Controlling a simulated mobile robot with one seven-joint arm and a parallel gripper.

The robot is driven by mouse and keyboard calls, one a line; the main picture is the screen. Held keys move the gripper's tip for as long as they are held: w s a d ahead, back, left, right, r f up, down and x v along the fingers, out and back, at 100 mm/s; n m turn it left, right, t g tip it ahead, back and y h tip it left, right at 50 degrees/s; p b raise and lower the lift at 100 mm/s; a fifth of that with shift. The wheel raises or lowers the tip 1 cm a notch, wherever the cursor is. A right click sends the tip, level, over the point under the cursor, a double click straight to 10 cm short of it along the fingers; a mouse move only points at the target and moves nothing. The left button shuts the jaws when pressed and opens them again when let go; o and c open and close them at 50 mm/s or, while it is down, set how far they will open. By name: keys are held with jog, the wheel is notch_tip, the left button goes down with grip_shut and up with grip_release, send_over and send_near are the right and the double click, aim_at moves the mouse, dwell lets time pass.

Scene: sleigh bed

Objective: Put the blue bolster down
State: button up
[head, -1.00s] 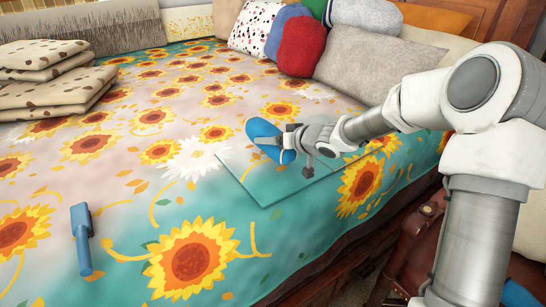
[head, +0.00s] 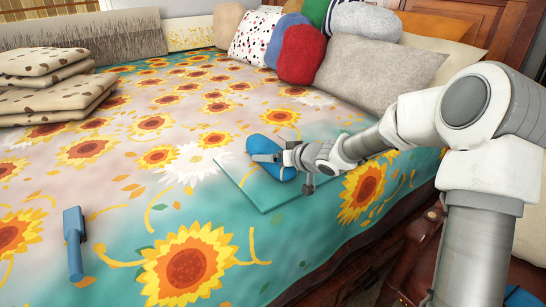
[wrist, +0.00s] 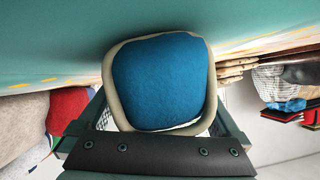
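The blue bolster (head: 268,146) is at the teal square (head: 262,198) on the sunflower bedspread, right of the picture's middle. My gripper (head: 268,158) reaches in from the right, with a finger across the bolster's near side. In the wrist view the bolster (wrist: 160,82) shows a blue face with a beige edge, between my two dark fingers. The fingers meet its left and right sides, and my gripper looks shut on it. Teal cloth lies close beyond it. Whether the bolster's underside touches the square is hidden.
Several cushions, among them a red one (head: 301,55) and a grey pillow (head: 368,73), lie at the headboard. Folded spotted cushions (head: 55,97) are stacked at the left. A blue brush-like object (head: 74,243) is at the near left. The middle of the bed is clear.

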jog(key=shift+r, duration=0.25)
jog(key=p+v, duration=0.5)
jog(key=v, duration=0.5)
jog(key=shift+s+d+r, duration=0.2)
jog(key=shift+r, duration=0.05)
jog(key=shift+s+d+r+p, duration=0.1)
jog(key=shift+s+d+p, duration=0.2)
jog(key=shift+s+d, duration=0.15)
